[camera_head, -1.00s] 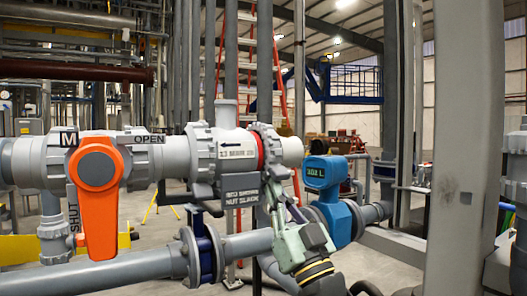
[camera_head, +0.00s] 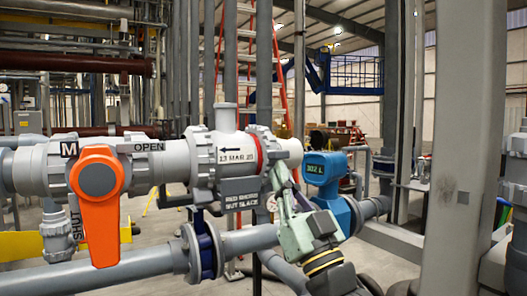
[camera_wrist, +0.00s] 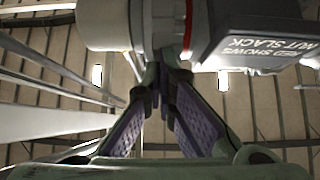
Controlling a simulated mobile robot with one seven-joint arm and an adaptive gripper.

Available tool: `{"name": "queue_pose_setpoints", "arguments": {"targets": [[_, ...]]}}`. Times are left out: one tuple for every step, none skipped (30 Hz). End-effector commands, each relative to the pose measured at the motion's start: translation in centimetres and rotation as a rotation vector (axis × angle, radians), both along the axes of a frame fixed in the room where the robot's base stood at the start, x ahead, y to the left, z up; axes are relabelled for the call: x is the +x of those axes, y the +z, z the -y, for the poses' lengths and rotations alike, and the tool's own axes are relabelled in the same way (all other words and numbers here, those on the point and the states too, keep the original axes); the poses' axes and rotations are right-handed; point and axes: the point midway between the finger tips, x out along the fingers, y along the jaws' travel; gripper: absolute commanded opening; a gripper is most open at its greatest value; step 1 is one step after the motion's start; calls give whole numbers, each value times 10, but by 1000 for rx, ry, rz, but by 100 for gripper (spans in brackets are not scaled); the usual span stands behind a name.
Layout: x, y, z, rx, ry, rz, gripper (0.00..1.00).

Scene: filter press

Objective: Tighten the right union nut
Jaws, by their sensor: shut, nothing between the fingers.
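The right union nut (camera_head: 272,145) is a grey ribbed ring on the right end of the white valve body (camera_head: 228,140). A red band (camera_head: 259,152) shows between nut and body. My gripper (camera_head: 280,174) is at the lower right of the nut, its fingers pointing up. In the wrist view my gripper (camera_wrist: 165,68) has its fingertips together just below the grey nut (camera_wrist: 168,22), with nothing between them. Whether the tips touch the nut I cannot tell. The fingers hide part of the nut's lower side.
A dark sign reading "RED SHOWS NUT SLACK" (camera_head: 241,196) hangs left of my fingers; it is close in the wrist view (camera_wrist: 262,42). A blue meter (camera_head: 327,178) stands close on the right. An orange valve handle (camera_head: 98,205) is at left. A grey pipe (camera_head: 110,268) runs below.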

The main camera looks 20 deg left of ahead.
Motion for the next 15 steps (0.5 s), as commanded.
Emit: {"name": "queue_pose_setpoints", "arguments": {"targets": [[-3,9,2,5,-2,7,0],[-3,10,3,4,-2,6,0],[-3,10,3,5,-1,5,0],[-4,11,3,4,-1,5,0],[-4,11,3,4,-1,4,0],[-4,11,3,4,-1,4,0],[-4,11,3,4,-1,4,0],[-4,12,2,3,0,4,0],[-4,14,2,3,0,4,0],[-4,16,2,3,1,3,0],[-4,18,2,3,1,3,0],[-4,21,1,3,1,3,0],[-4,23,1,2,1,2,0],[-4,25,1,1,1,2,0],[-5,28,1,2,1,1,0]]}}
